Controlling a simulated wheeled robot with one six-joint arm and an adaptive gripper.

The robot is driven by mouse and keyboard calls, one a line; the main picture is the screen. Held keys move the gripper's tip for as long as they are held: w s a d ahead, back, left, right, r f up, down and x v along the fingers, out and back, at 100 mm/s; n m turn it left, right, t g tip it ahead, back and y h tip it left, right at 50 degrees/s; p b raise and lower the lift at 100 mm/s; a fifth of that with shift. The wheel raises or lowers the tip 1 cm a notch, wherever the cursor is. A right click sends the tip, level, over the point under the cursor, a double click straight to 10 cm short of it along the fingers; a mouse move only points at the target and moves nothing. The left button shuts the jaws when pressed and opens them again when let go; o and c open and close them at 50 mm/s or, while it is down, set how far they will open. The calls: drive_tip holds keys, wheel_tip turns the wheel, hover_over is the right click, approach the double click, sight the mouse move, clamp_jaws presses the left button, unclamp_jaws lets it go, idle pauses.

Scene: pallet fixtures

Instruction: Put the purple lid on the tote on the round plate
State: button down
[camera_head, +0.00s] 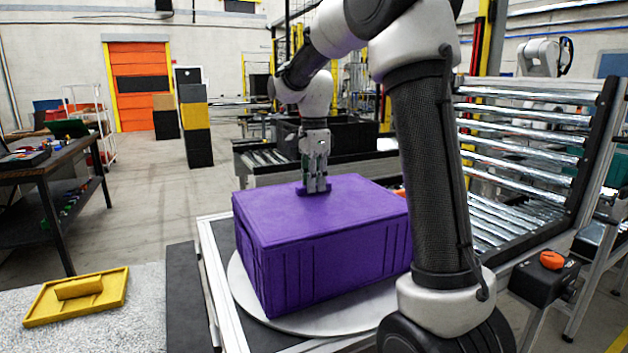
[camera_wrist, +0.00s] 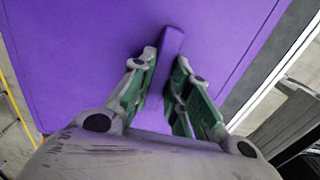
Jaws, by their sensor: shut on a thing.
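The purple tote (camera_head: 325,262) stands upright on the round plate (camera_head: 350,313), a pale disc mostly hidden under it. The purple lid (camera_head: 275,212) lies over the tote's top and looks level with its rim; I cannot tell whether it is fully seated. My gripper (camera_head: 317,189) points down over the lid's middle and is shut on the lid's raised handle. In the wrist view, the handle (camera_wrist: 172,42) runs between the fingers of my gripper (camera_wrist: 165,90), and the lid (camera_wrist: 80,60) fills most of the picture.
A yellow lid (camera_head: 78,294) with a handle lies on a speckled grey surface at the lower left. A roller conveyor rack (camera_head: 530,150) stands at the right, beside an orange-knobbed box (camera_head: 551,260). A dark workbench (camera_head: 50,170) is at the left. The floor between is open.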

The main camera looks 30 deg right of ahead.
drive_tip(key=c, duration=1.3)
unclamp_jaws()
wheel_tip(320, 180, up, 12)
